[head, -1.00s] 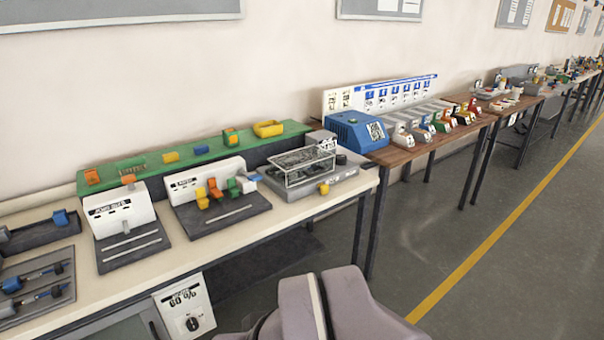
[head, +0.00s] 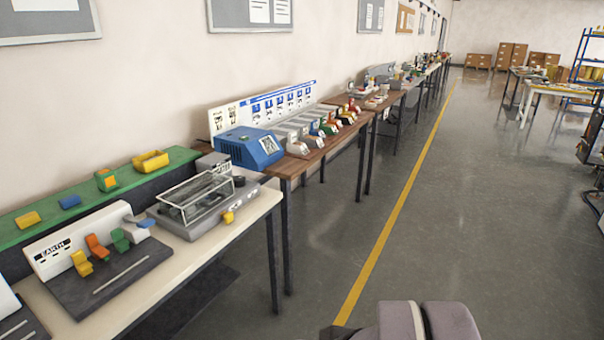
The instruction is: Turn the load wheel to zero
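No load wheel can be made out in the head view now. The near bench (head: 262,207) with its cream top runs along the wall at the left, and its lower front is mostly cut off by the picture's edge. A grey device with a clear cage (head: 195,194) and a yellow knob (head: 228,217) stands at its right end. My gripper is not in view; only a rounded mauve-grey part of my own body shows at the bottom edge.
A dark board labelled EARTH (head: 100,262) with coloured clips lies on the near bench. A blue box (head: 249,147) stands on the wooden bench (head: 290,165) beyond. More benches line the wall. The grey floor (head: 465,190) right of the yellow line (head: 398,205) is open.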

